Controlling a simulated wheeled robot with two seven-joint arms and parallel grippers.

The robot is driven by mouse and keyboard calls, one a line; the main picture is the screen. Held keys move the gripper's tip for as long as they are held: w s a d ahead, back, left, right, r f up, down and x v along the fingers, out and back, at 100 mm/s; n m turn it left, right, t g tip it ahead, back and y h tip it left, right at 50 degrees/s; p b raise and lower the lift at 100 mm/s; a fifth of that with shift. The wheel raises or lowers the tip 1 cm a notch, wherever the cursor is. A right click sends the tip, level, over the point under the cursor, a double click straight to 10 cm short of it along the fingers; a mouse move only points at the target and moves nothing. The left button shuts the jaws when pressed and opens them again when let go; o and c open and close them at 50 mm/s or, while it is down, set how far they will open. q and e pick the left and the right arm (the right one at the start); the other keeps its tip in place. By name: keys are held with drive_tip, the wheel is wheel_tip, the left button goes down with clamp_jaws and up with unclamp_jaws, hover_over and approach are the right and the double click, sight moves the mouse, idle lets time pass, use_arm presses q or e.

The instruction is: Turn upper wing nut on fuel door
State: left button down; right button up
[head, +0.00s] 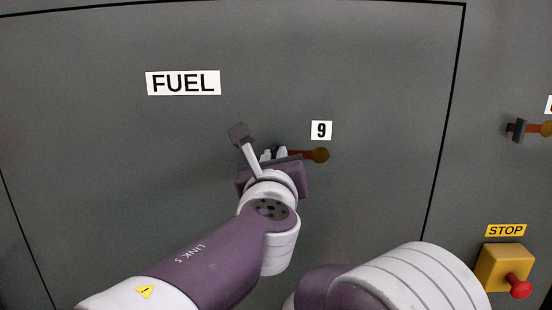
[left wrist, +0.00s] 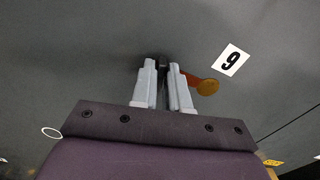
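The grey fuel door (head: 110,160) carries a white FUEL label (head: 183,83). Beside a label marked 9 (head: 321,130), an orange-brown bar with a round end (head: 319,155) runs left to my left gripper (head: 273,155). The wing nut (left wrist: 163,62) shows in the left wrist view as a small dark piece between the fingertips. The two pale fingers are close together, and the dark piece fills the narrow gap at their tips. In the head view my gripper hides the nut. My right gripper is out of view.
A similar fitting with a dark wing nut (head: 518,130) sits on the panel at the right. Below it is a yellow box with a red stop button (head: 519,287) under a STOP label (head: 506,230). The door surface around the fitting is flat and clear.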

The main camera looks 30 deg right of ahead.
use_arm(q)
drive_tip(key=shift+m, duration=1.2)
drive_tip(key=c, duration=1.2)
unclamp_jaws()
drive_tip(key=b+v, duration=0.5)
drive_tip(key=v, duration=0.7)
drive_tip(key=shift+s+a+b, duration=0.1)
drive_tip(key=shift+s+b, duration=0.25)
drive_tip(key=shift+s, duration=0.05)
